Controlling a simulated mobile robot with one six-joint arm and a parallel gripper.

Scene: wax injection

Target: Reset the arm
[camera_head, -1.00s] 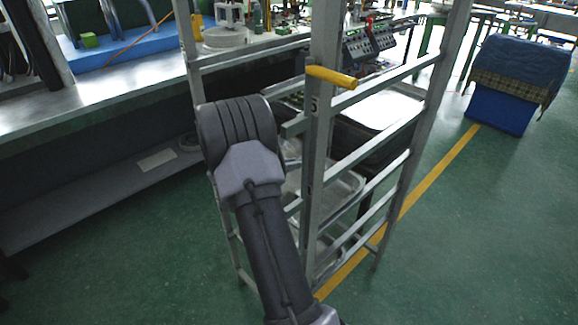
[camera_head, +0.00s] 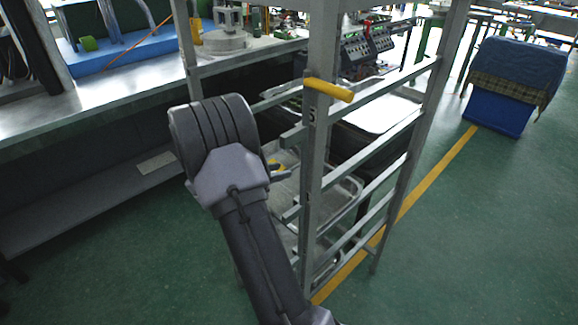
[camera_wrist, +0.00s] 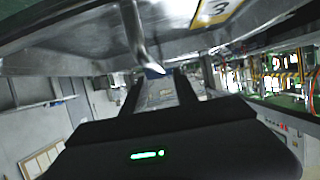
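My arm (camera_head: 245,215) reaches up from the bottom of the head view, its rounded dark joint left of the metal rack's front post. My gripper (camera_wrist: 158,91) shows in the wrist view as two dark fingers standing apart, with nothing seen held between them. A green light glows on its body. In the head view the gripper is mostly hidden behind the arm.
The grey metal rack (camera_head: 316,190) stands close to the right of my arm, with a yellow handle (camera_head: 328,90) on its post and trays (camera_head: 378,108) inside. A workbench (camera_head: 120,88) is behind left. Green floor (camera_head: 470,240) is clear at right.

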